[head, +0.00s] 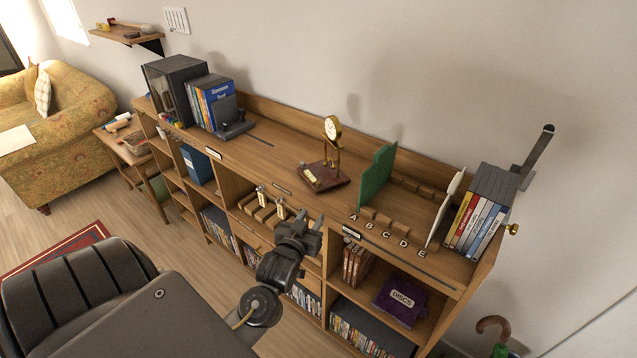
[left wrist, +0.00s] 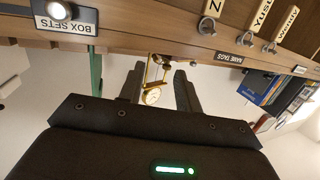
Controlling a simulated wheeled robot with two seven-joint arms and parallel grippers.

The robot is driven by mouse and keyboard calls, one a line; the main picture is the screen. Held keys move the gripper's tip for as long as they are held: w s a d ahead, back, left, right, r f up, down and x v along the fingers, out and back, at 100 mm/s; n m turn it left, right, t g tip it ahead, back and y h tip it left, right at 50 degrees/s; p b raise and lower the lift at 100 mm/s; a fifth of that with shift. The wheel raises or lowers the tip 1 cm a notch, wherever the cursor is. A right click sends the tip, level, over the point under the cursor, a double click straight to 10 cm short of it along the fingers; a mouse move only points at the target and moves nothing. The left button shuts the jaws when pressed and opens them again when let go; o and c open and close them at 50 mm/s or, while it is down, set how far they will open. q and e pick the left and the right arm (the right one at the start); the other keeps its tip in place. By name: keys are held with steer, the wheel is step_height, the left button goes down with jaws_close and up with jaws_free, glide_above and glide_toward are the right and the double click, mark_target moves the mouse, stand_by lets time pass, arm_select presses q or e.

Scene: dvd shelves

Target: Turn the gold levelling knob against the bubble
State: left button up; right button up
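A gold clock (head: 332,130) with a white dial stands on a dark red square base (head: 325,180) on the shelf top. A small pale yellow vial (head: 310,177) lies on the base's front left; its bubble is too small to make out. In the left wrist view the clock (left wrist: 152,97) shows upside down between the fingers, beyond them. A levelling knob on the base cannot be made out. A gold knob (head: 512,229) sticks out at the unit's right end. My left gripper (head: 301,222) is open and empty, in front of the shelf edge below the clock. My right gripper is not in view.
DVDs (head: 480,215) fill the right end.

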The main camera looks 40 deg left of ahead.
mark_target(317, 183)
arm_select(q)
steer(key=shift+n+t+y, duration=0.4)
steer(key=shift+t+y, duration=0.1)
steer(key=shift+y, duration=0.2)
steer(key=r+p+x, duration=0.1)
steer(key=x, duration=0.3)
steer(key=a+x, duration=0.1)
steer(key=x, duration=0.3)
steer(key=r+p+x, duration=0.1)
steer(key=x, duration=0.4)
steer(key=shift+s+a+r+p, duration=0.25)
steer(key=shift+s+r+p, duration=0.1)
jaws_close()
steer(key=shift+m+t+h, duration=0.4)
steer(key=shift+m+h, duration=0.3)
steer(key=shift+h, duration=0.4)
jaws_free()
